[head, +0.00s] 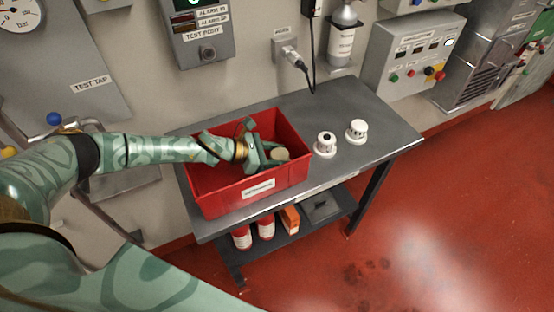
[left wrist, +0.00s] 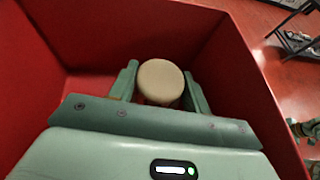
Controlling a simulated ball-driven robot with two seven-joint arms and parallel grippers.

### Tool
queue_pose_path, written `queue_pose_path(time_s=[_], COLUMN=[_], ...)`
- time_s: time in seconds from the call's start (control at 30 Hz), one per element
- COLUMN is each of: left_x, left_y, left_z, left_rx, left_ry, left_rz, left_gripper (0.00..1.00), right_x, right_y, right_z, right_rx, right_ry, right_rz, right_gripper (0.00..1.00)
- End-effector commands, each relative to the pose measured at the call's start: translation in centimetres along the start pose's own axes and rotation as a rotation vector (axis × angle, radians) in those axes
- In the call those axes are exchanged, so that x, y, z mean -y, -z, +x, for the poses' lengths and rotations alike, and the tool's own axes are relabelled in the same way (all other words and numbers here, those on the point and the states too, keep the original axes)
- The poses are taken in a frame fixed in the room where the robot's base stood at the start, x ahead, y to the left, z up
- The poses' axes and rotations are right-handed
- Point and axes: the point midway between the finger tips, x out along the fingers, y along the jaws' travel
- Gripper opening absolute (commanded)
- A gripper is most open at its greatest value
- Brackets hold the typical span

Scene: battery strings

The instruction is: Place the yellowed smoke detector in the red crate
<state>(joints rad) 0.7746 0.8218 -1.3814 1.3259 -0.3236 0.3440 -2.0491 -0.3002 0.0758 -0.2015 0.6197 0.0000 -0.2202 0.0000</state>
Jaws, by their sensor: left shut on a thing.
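The yellowed smoke detector (head: 280,154) is a beige round piece held by my left gripper (head: 268,157). My left arm comes in from the left and reaches over the red crate (head: 255,190), with the gripper inside the crate's opening. In the left wrist view the detector (left wrist: 160,82) sits between the two green fingers (left wrist: 160,88), which are shut on it. Red crate walls (left wrist: 245,85) surround it there. I cannot tell whether the detector touches the crate floor. My right gripper is not in view.
The crate stands on a grey table (head: 345,100). Two white smoke detectors, one (head: 326,144) nearer the crate and one (head: 357,130) farther right, stand on the tabletop. A lower shelf holds red cylinders (head: 265,228) and an orange box (head: 289,219). Wall panels stand behind.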

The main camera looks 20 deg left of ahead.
Motion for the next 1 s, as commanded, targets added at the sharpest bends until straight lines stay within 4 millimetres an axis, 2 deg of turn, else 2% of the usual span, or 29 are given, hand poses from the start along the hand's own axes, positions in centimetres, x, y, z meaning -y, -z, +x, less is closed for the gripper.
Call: queue_pose_path(time_s=[0.07, 0.47, 0.5, 0.57, 0.83, 1.0], left_x=[-0.01, -0.01, 0.0, -0.01, -0.02, -0.2], left_y=[0.86, 1.29, 1.23, 1.17, 1.08, 0.36], left_z=[0.44, 0.64, 0.59, 0.57, 0.52, 0.01], left_rx=[0.0, 0.001, 0.001, 0.001, 0.001, 0.001], left_ry=[0.0, 0.0, 0.0, 0.0, 0.0, -0.002], left_rz=[-0.001, 0.0, 0.0, 0.0, 0.001, 0.001], left_gripper=[0.23, 0.23, 0.56, 0.7, 0.7, 0.7], right_x=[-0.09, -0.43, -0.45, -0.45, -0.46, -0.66], right_y=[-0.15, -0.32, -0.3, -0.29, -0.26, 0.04], right_z=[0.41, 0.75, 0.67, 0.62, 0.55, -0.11], right_rx=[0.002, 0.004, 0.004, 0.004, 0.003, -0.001], right_ry=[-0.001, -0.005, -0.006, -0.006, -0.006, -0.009], right_rz=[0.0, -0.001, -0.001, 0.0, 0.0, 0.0], right_gripper=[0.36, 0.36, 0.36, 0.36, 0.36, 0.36])
